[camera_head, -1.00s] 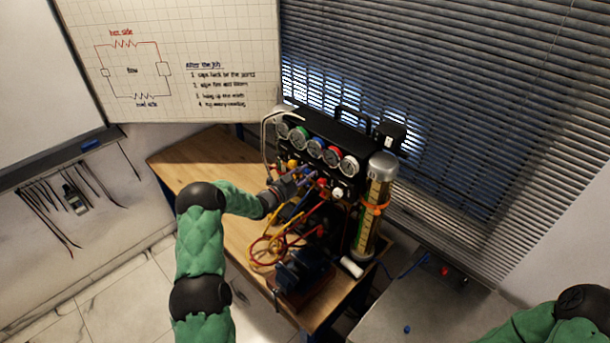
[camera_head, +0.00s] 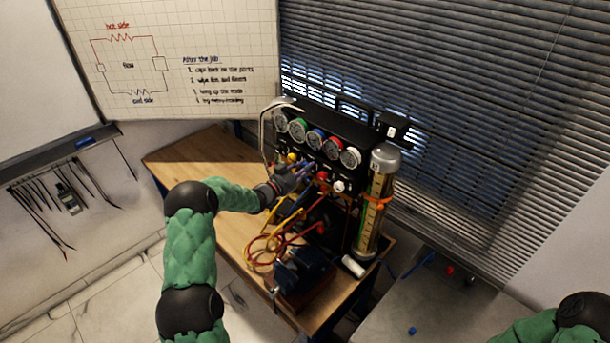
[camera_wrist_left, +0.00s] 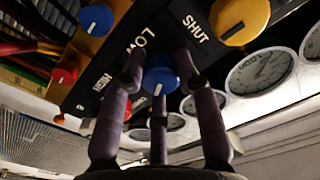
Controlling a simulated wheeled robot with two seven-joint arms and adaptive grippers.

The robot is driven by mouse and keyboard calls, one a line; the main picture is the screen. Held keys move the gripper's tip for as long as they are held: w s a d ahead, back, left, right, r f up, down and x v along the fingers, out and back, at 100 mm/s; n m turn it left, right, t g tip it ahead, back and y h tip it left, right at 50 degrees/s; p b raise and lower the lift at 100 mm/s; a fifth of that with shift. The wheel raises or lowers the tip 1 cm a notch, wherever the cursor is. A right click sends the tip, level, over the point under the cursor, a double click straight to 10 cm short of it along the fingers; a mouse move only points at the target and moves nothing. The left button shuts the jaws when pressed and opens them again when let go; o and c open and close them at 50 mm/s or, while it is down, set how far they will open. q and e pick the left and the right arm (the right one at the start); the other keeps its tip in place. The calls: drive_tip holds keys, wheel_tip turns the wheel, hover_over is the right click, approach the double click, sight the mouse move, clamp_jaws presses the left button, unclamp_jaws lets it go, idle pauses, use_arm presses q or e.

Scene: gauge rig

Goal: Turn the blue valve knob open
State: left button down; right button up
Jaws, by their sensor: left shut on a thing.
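My left gripper (camera_head: 304,171) reaches the front of the black gauge rig (camera_head: 325,131). In the left wrist view its purple fingers (camera_wrist_left: 160,95) are closed around a blue knob (camera_wrist_left: 160,78) with a white mark on its face. The fingers hide part of the knob's sides. In the head view the gripper covers this knob. A panel beside it in the wrist view carries the words LOW, HIGH and SHUT. My right gripper is out of view; only part of that arm shows at the lower right.
A yellow knob (camera_wrist_left: 240,20), a red knob (camera_wrist_left: 128,110) and another blue knob (camera_wrist_left: 96,20) sit near the gripper. Coloured hoses (camera_head: 268,247) and a vise (camera_head: 303,272) lie below the rig. A gold cylinder (camera_head: 374,205) stands at its right. The bench's left part (camera_head: 200,160) is clear.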

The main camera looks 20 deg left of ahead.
use_arm(q)
drive_tip(key=n, duration=0.1)
drive_tip(key=n+b, duration=0.1)
drive_tip(key=n, duration=0.1)
drive_tip(key=shift+f, duration=0.4)
drive_tip(key=n+b, duration=0.1)
drive_tip(key=n, duration=0.1)
drive_tip(key=shift+n, duration=0.4)
drive_tip(key=n, duration=0.3)
drive_tip(key=shift+s+d, duration=0.1)
drive_tip(key=shift+f+n, duration=0.1)
drive_tip(key=shift+n, duration=1.8)
drive_tip(key=shift+d+f, duration=0.1)
drive_tip(key=shift+d, duration=0.05)
drive_tip(key=c, duration=1)
unclamp_jaws()
drive_tip(key=shift+o, duration=0.5)
drive_tip(key=shift+r, duration=0.25)
drive_tip(key=shift+a+r, duration=0.15)
drive_tip(key=shift+a, duration=0.05)
